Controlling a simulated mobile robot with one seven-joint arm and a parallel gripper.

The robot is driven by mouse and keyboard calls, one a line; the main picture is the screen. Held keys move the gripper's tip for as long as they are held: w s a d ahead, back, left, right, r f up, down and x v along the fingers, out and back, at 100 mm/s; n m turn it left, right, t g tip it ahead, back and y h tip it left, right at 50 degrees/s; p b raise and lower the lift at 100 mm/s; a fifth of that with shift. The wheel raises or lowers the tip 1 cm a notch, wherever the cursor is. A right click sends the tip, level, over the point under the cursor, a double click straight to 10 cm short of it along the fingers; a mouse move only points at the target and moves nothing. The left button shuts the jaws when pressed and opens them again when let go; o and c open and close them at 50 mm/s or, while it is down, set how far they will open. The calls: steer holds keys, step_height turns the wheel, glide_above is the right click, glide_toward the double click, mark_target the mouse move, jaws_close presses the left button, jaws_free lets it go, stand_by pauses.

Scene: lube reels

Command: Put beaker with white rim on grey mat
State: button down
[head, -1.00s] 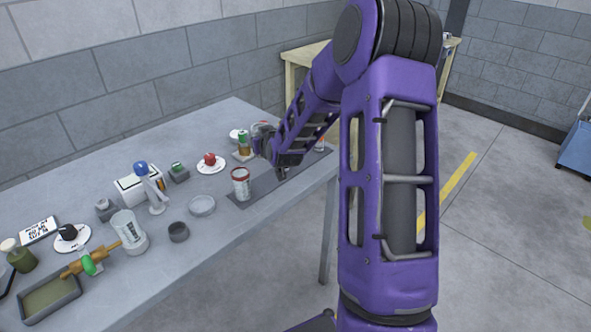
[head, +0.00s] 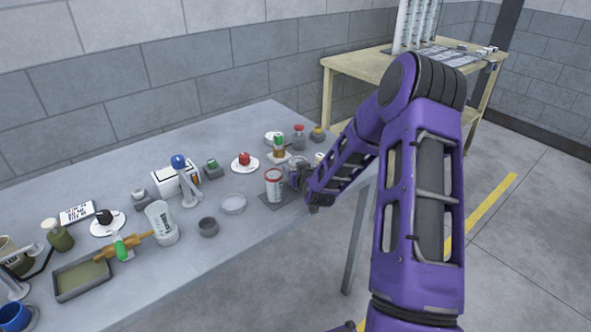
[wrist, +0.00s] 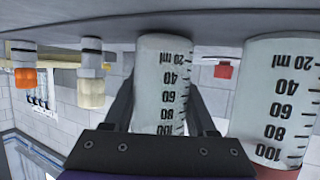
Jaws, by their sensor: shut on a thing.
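My gripper (wrist: 160,110) is shut on a clear beaker with black markings (wrist: 160,75), which appears upside down in the wrist view. Its rim is hidden behind my gripper, so its colour cannot be seen. Its base is at or close to the surface; contact is unclear. In the head view my gripper (head: 302,182) is above the right part of the grey mat (head: 272,203), and the held beaker is mostly hidden. A beaker with a red rim (head: 274,186) stands on the mat just left of my gripper; it also shows in the wrist view (wrist: 275,95).
A plate with a red item (head: 244,160) and several small bottles, including a red-topped one (head: 299,138), stand behind. The table's front edge is near.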

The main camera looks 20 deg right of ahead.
steer(key=shift+f, duration=0.1)
steer(key=shift+f, duration=0.1)
steer(key=shift+c, duration=1)
jaws_free()
steer(key=shift+r, duration=0.35)
steer(key=v, duration=1.2)
steer(key=shift+d+f, duration=0.1)
steer(key=shift+d, duration=0.05)
